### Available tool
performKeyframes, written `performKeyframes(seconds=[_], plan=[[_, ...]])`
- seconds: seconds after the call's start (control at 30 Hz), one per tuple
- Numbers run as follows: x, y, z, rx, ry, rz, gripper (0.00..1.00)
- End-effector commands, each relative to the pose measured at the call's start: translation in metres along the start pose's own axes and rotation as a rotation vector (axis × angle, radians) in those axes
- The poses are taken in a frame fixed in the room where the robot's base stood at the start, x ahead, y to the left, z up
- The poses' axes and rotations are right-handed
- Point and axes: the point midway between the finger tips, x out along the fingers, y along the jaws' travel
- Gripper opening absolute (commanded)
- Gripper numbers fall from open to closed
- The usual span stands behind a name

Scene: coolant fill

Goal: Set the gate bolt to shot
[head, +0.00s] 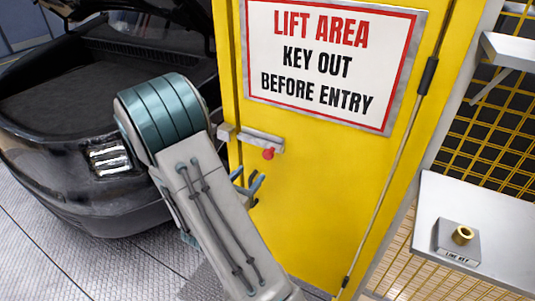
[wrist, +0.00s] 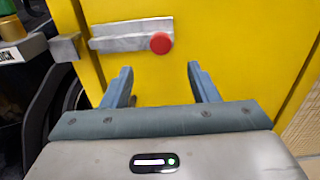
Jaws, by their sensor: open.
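The yellow gate (head: 310,190) carries a grey metal bolt (head: 262,140) with a red knob (head: 268,153) at its right end. A grey keeper block (head: 225,131) sits left of the bolt, with a narrow gap seeming to show between them. In the wrist view the bolt (wrist: 125,36), its red knob (wrist: 161,43) and the keeper (wrist: 66,47) are near the top. My gripper (head: 250,179) is open and empty, just below the knob. In the wrist view my gripper's fingertips (wrist: 159,68) stand either side of the knob's line, apart from it.
A lift-area sign (head: 335,63) is on the gate above the bolt. A black car (head: 60,165) with its rear open stands at left. At right, a white shelf (head: 500,230) holds a block labelled line key (head: 458,240), with a brass piece on it. A mesh fence is behind.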

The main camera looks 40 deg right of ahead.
Motion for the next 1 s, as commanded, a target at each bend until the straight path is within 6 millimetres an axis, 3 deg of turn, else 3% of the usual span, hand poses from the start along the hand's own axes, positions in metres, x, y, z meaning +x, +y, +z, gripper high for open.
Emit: performKeyframes(seconds=[0.3, 0.5, 0.7, 0.97, 1.0], plan=[[0.07, -0.002, 0.002, 0.0, 0.0, -0.007, 0.54], [0.101, -0.001, 0.001, 0.001, 0.001, -0.005, 0.54], [0.114, -0.001, 0.001, 0.001, 0.001, -0.003, 0.54], [0.115, -0.001, 0.0, 0.001, 0.001, -0.002, 0.54], [0.115, -0.001, 0.0, 0.001, 0.001, -0.002, 0.49]])
